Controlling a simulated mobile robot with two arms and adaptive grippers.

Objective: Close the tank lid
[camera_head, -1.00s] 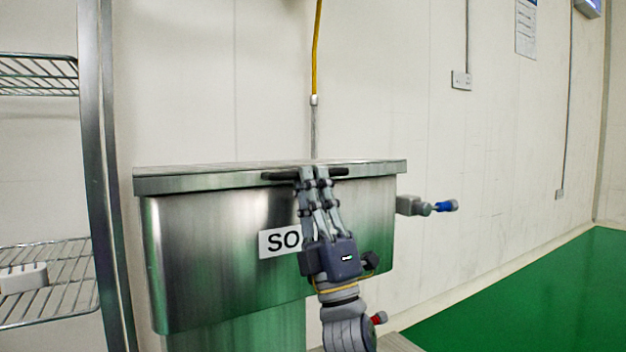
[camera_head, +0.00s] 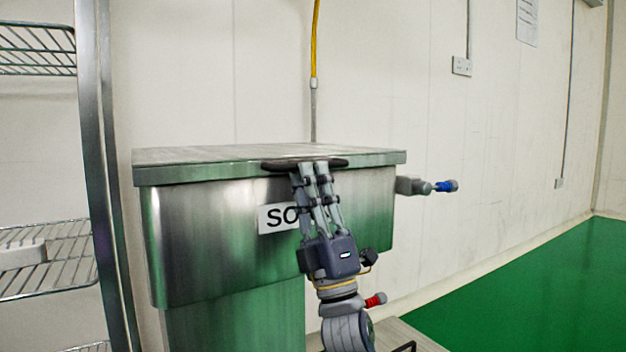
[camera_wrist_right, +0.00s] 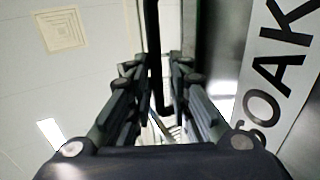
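The steel tank (camera_head: 200,240) stands against the wall, with a partly covered "SO…" label on its front. Its flat steel lid (camera_head: 200,165) lies level across the top, with no clear gap under it. A black bar handle (camera_head: 338,163) is on the lid's front edge. My right gripper (camera_head: 314,166) points up in front of the tank, fingertips at the underside of the handle. In the right wrist view the fingers stand apart, and the dark handle (camera_wrist_right: 152,30) shows between and beyond them. Whether they touch it is unclear. My left gripper is not in view.
A pipe fitting with a blue end (camera_head: 445,186) sticks out from the tank's right side. A wire shelf rack (camera_head: 92,180) stands at the left. A yellow hose (camera_head: 315,45) hangs behind the tank. Green floor (camera_head: 530,290) is open at the right.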

